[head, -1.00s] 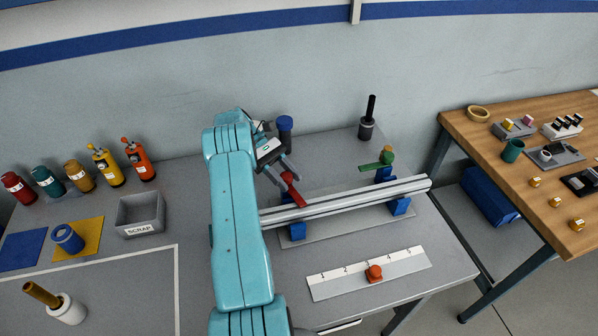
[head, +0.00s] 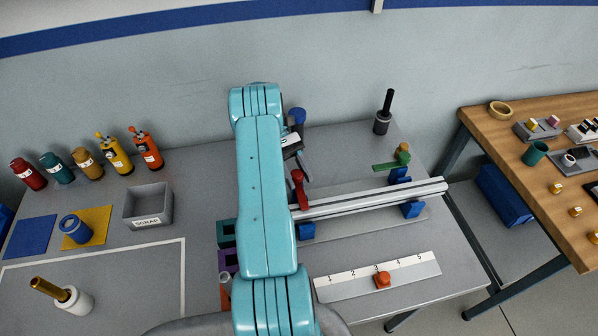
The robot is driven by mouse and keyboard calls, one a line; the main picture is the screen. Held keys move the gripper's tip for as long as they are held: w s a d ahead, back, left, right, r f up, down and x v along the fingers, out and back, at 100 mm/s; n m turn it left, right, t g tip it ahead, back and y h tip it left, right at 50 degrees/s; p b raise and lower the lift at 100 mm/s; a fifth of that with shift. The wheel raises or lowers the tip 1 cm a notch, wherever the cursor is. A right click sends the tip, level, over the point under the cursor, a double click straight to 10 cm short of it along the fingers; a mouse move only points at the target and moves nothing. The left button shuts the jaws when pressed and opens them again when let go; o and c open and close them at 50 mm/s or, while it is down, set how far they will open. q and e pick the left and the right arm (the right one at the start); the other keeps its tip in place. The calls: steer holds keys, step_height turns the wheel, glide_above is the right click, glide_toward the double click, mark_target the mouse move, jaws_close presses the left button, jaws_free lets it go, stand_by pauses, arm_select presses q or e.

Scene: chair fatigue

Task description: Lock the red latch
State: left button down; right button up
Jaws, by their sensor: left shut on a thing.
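The red latch (head: 299,190) stands at the left end of the silver rail (head: 375,197), its handle pointing up and away. My left gripper (head: 298,170) is shut on the handle's far end; my teal arm hides much of the gripper and the rail's left end. A green latch (head: 386,166) with a yellowish knob lies at the rail's right part, by a blue clamp block (head: 399,175). My right gripper is not in view.
A numbered strip (head: 415,279) with an orange knob (head: 382,280) lies in front of the rail. The scrap bin (head: 148,204) and several coloured bottles stand left. A dark-handled tool (head: 384,112) stands behind the rail. A wooden table (head: 505,160) is at right.

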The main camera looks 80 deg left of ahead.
arm_select(q)
steer(key=shift+g, duration=0.3)
steer(key=shift+m, duration=0.3)
steer(key=c, duration=0.7)
jaws_free()
